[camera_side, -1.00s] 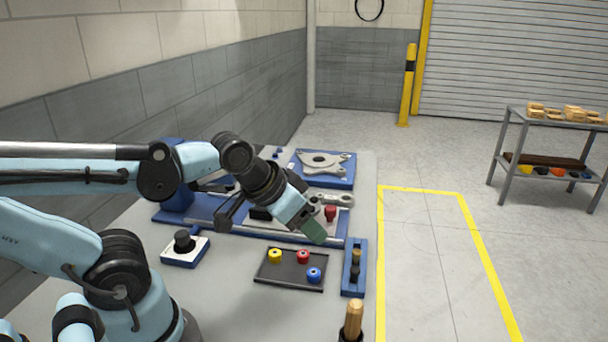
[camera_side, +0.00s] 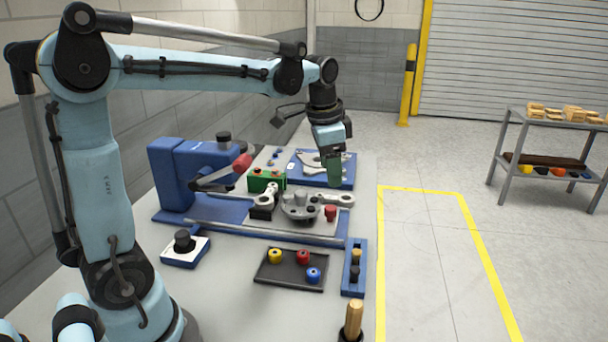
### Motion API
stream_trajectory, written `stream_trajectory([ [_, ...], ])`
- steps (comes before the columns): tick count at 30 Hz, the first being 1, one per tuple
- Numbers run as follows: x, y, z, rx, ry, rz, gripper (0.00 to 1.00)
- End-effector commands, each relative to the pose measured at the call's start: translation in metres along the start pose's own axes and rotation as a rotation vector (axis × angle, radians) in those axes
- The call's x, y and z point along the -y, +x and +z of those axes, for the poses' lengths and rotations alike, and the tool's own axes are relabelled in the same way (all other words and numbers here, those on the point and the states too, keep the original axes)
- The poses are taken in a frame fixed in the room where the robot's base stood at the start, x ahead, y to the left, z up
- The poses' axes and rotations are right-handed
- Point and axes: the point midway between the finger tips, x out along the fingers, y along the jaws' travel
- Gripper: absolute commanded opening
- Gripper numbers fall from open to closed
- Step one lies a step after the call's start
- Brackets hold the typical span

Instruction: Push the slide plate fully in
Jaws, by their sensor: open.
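The blue chassis fixture (camera_side: 180,218) stands at the middle of the bench, with a light rail along its front edge. What looks like the slide plate (camera_side: 325,228) is a pale flat plate on the fixture's right part. It carries a round grey part, a pale link and a red knob (camera_side: 330,212). I cannot tell how far in the plate sits. My gripper (camera_side: 333,180) points down, behind and right of the plate, in front of the blue board. It is open and seems to hold nothing; its greenish fingers overlap in this view.
The blue board (camera_side: 346,183) with grey metal parts lies at the back. A green block (camera_side: 265,180) stands behind the fixture. In front are a black tray (camera_side: 290,283) with coloured pieces, a white-topped button box (camera_side: 185,252) and a narrow blue holder (camera_side: 350,288). A wooden handle (camera_side: 352,320) stands nearest.

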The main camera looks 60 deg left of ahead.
Motion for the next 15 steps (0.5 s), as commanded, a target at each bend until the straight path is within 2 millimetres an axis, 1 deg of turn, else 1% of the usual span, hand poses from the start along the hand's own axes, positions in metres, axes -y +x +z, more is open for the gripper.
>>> stream_trajectory([
  [1,0.013,0.005,-0.005,0.027,0.028,0.015,0.59],
  [6,0.041,0.02,-0.013,0.1,0.125,0.07,0.59],
  [10,0.052,0.029,-0.015,0.13,0.171,0.101,0.59],
  [15,0.057,0.035,-0.015,0.144,0.193,0.116,0.59],
])
